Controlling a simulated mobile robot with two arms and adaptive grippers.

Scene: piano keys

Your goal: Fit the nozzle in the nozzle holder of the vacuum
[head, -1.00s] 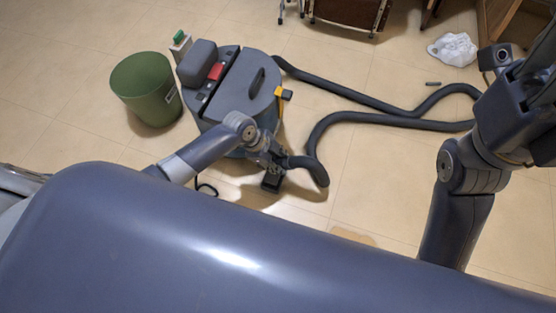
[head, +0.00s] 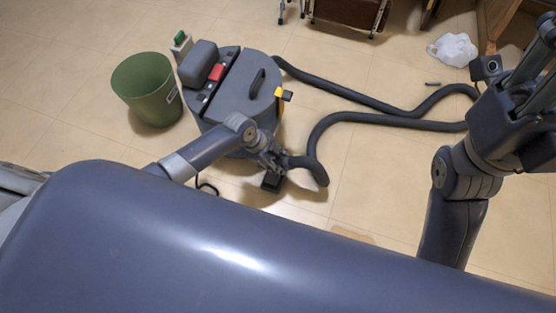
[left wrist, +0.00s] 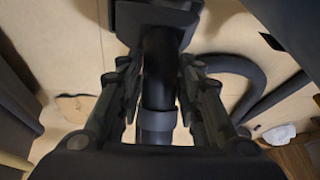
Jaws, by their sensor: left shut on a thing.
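The vacuum (head: 222,95) is a grey round canister with a dark handle, a red switch and a yellow part on its right side. My left gripper (head: 270,157) is at the vacuum's near right side. It is shut on the dark tube of the nozzle, whose block-like head (head: 271,182) hangs just below the gripper. In the left wrist view the tube (left wrist: 158,75) runs between the two fingers, with the wide nozzle head (left wrist: 155,18) at the top. The nozzle holder cannot be made out. My right gripper (head: 530,75) is partly cut off at the right edge.
The ribbed hose (head: 365,118) loops over the floor to the right of the vacuum. A green bin (head: 146,90) stands to its left. A crumpled white bag (head: 453,49) lies near furniture at the top right.

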